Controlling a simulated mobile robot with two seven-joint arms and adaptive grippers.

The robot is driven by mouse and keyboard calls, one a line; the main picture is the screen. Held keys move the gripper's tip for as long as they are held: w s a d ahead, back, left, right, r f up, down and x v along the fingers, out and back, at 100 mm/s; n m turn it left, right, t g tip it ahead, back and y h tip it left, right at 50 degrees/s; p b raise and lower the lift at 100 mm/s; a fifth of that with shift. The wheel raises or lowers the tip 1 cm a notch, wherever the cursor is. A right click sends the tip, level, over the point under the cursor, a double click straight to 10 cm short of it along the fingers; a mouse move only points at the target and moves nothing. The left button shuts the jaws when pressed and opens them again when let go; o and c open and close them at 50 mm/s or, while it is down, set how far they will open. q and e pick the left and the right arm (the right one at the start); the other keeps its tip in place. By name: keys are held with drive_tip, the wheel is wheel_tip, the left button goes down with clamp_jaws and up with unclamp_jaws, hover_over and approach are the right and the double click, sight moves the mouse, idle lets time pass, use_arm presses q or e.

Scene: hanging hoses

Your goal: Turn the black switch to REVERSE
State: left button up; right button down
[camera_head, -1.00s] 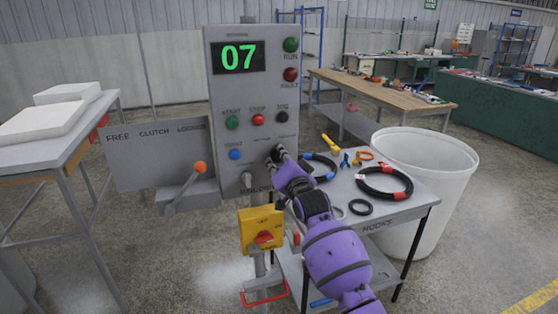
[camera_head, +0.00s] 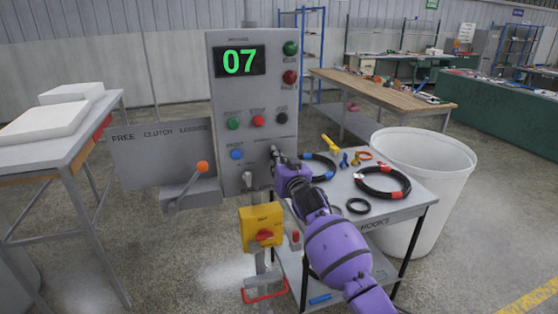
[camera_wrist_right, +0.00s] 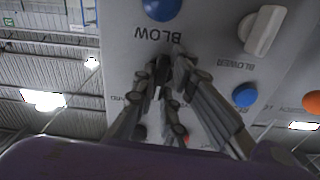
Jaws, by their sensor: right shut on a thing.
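The grey control panel (camera_head: 225,105) stands upright with a green 07 display. My right gripper (camera_head: 277,153) is at the lower right of the panel face, its dark fingers against the black switch area. In the right wrist view the fingers of my right gripper (camera_wrist_right: 172,72) are closed together at the panel face, by upside-down lettering. The black switch is mostly hidden between the fingers, so its pointing direction cannot be read. The REVERSE lettering is not legible. My left gripper is not in view.
A grey blower knob (camera_wrist_right: 263,30) and a blue button (camera_wrist_right: 245,95) are near the fingers. Below the panel is a yellow box with a red knob (camera_head: 264,235). An orange-tipped lever (camera_head: 202,167) is at left. A hook table (camera_head: 400,207) and white bin (camera_head: 440,165) stand right.

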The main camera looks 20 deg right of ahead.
drive_tip(key=shift+n, duration=0.5)
drive_tip(key=c, duration=1.8)
unclamp_jaws()
drive_tip(key=s, duration=1.2)
drive_tip(key=shift+d, duration=0.2)
